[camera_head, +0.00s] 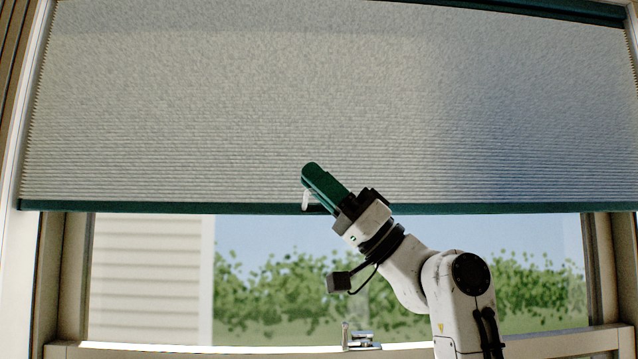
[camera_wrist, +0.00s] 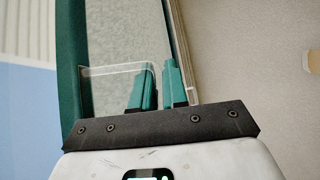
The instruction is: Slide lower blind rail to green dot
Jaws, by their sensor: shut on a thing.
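The lower blind rail (camera_head: 150,207) is a dark teal bar along the bottom of a pale pleated blind (camera_head: 200,110). It runs across the window nearly level. In the wrist view the rail (camera_wrist: 70,50) stands upright at the left, with a clear handle (camera_wrist: 108,69) reaching from it to my fingers. The handle also shows as a small pale piece in the head view (camera_head: 306,199). My gripper (camera_head: 312,172) has green fingers and is at the rail's middle. In the wrist view its fingers (camera_wrist: 158,72) are shut on the handle. No green dot is discernible.
An upper teal rail (camera_head: 560,10) crosses the top right. Below the blind, the window (camera_head: 290,240) shows siding and shrubs. A metal latch (camera_head: 360,340) stands on the sill. Window frame posts (camera_head: 50,270) bound the sides.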

